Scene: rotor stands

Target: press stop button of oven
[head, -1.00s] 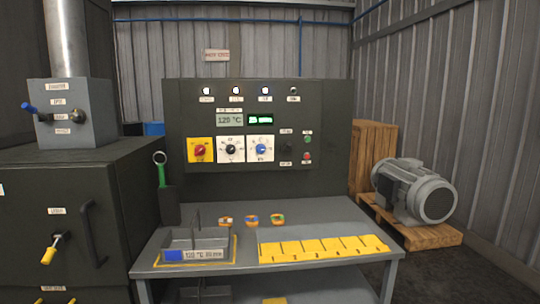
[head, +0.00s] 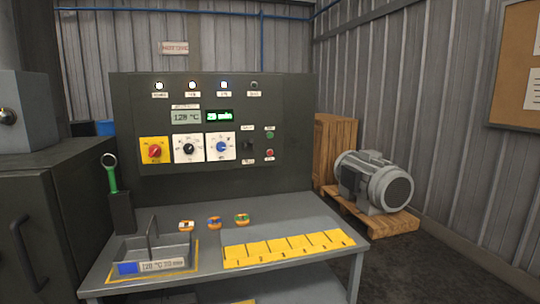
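The oven control panel (head: 288,110) stands upright at the back of a grey table. A small red button (head: 269,153), likely the stop button, is at the panel's lower right. A green button (head: 269,134) sits above it, and a black knob (head: 248,145) is to its left. The labels are too small to read. The green display (head: 219,115) is lit beside a grey display reading about 120 °C (head: 186,116). A large red knob on a yellow plate (head: 154,151) is at the panel's left. Neither gripper shows in the head view.
The table (head: 300,205) carries a grey tray (head: 178,247), several small coloured rings and a yellow marked strip (head: 287,248). A dark oven cabinet (head: 50,215) stands at the left. A motor (head: 375,180) on a pallet stands at the right, with clear floor before it.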

